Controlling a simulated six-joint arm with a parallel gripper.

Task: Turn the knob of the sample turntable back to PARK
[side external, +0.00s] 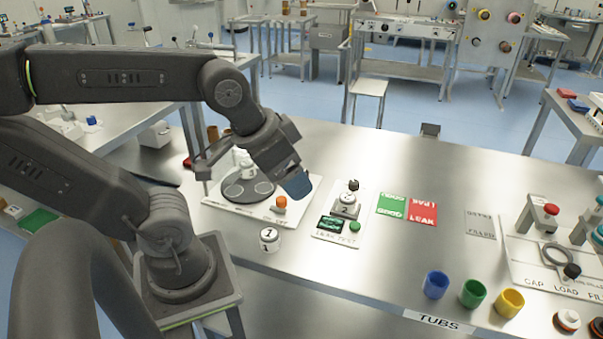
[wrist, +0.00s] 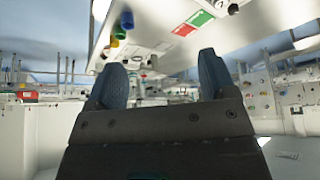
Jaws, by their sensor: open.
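The sample turntable has a white base (side external: 225,204) and a dark round disc (side external: 240,187) with pale round spots, partly hidden behind my arm. Its orange knob (side external: 281,203) stands at the front right corner of the base; the lettering beside it is too small to read, so I cannot tell its setting. My gripper (side external: 301,187) has blue fingers and hangs just above and to the right of the knob, apart from it. In the wrist view my gripper (wrist: 165,75) is open, with nothing between the fingers. The knob is not seen there.
A white tub marked 1 (side external: 270,240) stands in front of the turntable. The leak test station (side external: 341,224) is close on the right, then a green and red pad (side external: 407,208). Blue, green and yellow tubs (side external: 473,293) line the front edge. The bench behind the pad is clear.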

